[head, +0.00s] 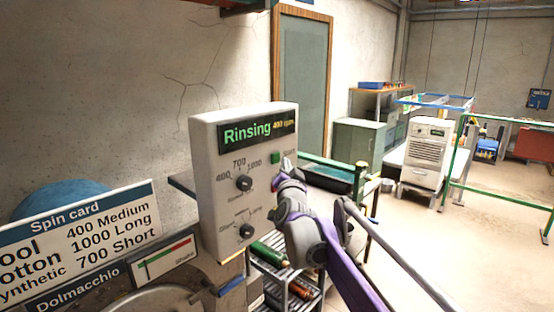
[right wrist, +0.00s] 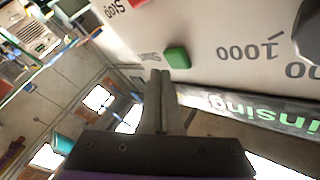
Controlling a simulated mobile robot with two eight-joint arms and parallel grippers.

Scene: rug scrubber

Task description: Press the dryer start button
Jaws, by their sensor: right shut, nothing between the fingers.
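The control box (head: 215,180) is pale, with a lit display (head: 257,130) that reads "Rinsing 400 rpm". The green start button (head: 275,157) is on its face, below the display, beside a small "Start" label. It also shows in the right wrist view (right wrist: 177,57). My right gripper (head: 287,166) is shut and empty, its tips just right of the button in the head view. In the right wrist view the closed fingertips (right wrist: 160,76) are close beside the button. I cannot tell whether they touch the panel. My left gripper is not in view.
Two dark knobs (head: 244,183) (head: 246,231) sit lower on the box. A spin card (head: 80,232) stands at the lower left. A shelf rack (head: 290,291) with rolled items is below the box. Open floor (head: 430,260) lies to the right.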

